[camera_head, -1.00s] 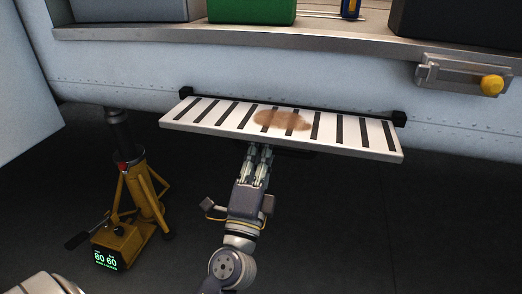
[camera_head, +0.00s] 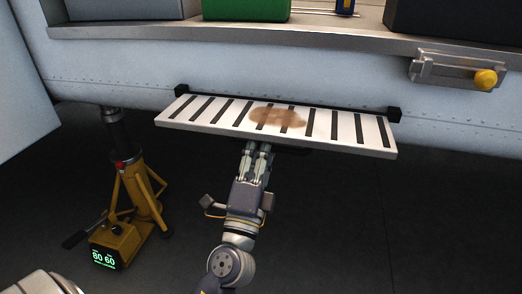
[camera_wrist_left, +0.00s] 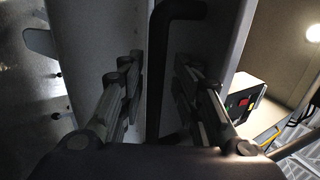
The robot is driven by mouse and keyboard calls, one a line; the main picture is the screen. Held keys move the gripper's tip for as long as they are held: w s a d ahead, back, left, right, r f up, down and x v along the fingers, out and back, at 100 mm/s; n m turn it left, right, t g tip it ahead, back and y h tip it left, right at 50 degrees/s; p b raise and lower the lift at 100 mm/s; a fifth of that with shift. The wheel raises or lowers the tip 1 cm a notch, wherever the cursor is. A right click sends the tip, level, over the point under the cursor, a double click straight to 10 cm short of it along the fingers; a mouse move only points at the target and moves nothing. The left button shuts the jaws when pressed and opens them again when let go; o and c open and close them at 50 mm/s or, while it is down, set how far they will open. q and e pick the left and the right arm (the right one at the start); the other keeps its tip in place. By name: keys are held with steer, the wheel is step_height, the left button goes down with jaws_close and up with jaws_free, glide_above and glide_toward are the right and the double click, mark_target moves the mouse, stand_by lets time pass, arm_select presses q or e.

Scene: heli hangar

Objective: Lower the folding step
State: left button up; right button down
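The folding step (camera_head: 322,127) is a white board with black stripes and a brown stain, hinged along the side of the aircraft. It sticks out nearly flat in the head view. My left gripper (camera_head: 257,150) is under its front edge, pointing up, and its fingertips are partly hidden by the board. In the left wrist view a black bent bar (camera_wrist_left: 160,60) runs between the two fingers of my left gripper (camera_wrist_left: 158,88). Narrow gaps seem to show beside the bar, so the fingers look open around it. My right gripper is out of view.
A yellow jack (camera_head: 143,200) with a green display stands at the left under the fuselage. A latch plate with a yellow knob (camera_head: 485,79) is at the upper right. A green box (camera_head: 245,8) sits on the sill above. The dark floor at right is clear.

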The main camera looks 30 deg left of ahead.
arm_select(q)
steer(key=v, duration=1.2)
stand_by(0.3)
